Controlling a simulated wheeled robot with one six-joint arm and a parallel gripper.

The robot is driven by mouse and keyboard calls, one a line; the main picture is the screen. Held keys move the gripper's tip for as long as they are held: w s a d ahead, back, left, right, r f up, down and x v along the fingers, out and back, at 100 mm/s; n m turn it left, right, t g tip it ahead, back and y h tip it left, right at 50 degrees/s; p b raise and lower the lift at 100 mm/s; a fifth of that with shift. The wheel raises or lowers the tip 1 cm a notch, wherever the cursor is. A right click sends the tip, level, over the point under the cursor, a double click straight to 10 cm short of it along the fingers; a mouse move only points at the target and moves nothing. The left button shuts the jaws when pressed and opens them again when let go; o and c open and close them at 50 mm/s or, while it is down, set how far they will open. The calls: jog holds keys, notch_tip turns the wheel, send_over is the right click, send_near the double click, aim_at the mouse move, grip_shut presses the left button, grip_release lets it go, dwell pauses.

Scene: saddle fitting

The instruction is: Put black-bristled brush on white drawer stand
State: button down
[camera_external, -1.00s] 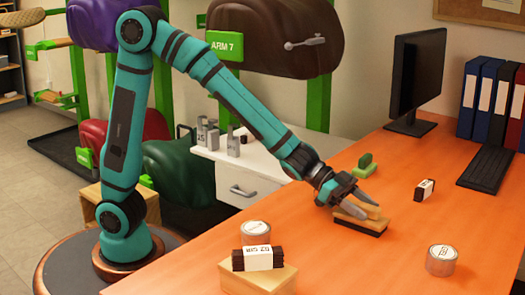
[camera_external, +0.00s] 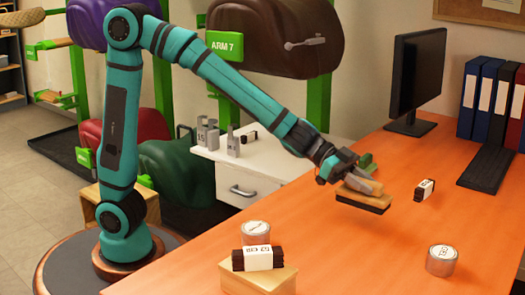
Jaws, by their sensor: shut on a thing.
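The black-bristled brush (camera_external: 358,203) has a pale wooden back and a dark underside. My gripper (camera_external: 362,185) is shut on the brush's wooden top and holds it roughly level, apparently a little above the orange table. The white drawer stand (camera_external: 262,183) is left of my gripper, beside the table's far left edge. Its top is partly hidden behind my forearm.
Grey metal pieces (camera_external: 207,134) and a small dark item stand on the drawer stand. Tins (camera_external: 441,260), a wooden block (camera_external: 258,279), a monitor (camera_external: 416,80) and a keyboard (camera_external: 486,168) occupy the orange table (camera_external: 360,260).

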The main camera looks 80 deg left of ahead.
notch_tip(320, 180, up, 22)
jog(key=shift+f, duration=0.15)
jog(key=shift+a+f, duration=0.1)
jog(key=w+a+f+n+t+y, duration=0.1)
jog(key=w+a+f+n+y, duration=0.3)
jog(key=a, duration=0.9)
jog(key=w+a+f+n+t+y, duration=0.1)
jog(key=a+f+t+y, duration=0.1)
jog(key=a+f, duration=0.8)
jog(key=w+a+f+n+t+y, duration=0.1)
jog(key=w+a+f+n+y, duration=0.15)
jog(key=a, duration=1.45)
jog(key=n+g+y, duration=0.4)
jog(key=n+y, duration=0.7)
send_over(280, 167)
notch_tip(280, 167, down, 16)
jog(key=shift+m, duration=0.25)
jog(key=shift+f, duration=5.1)
jog(key=shift+f, duration=0.15)
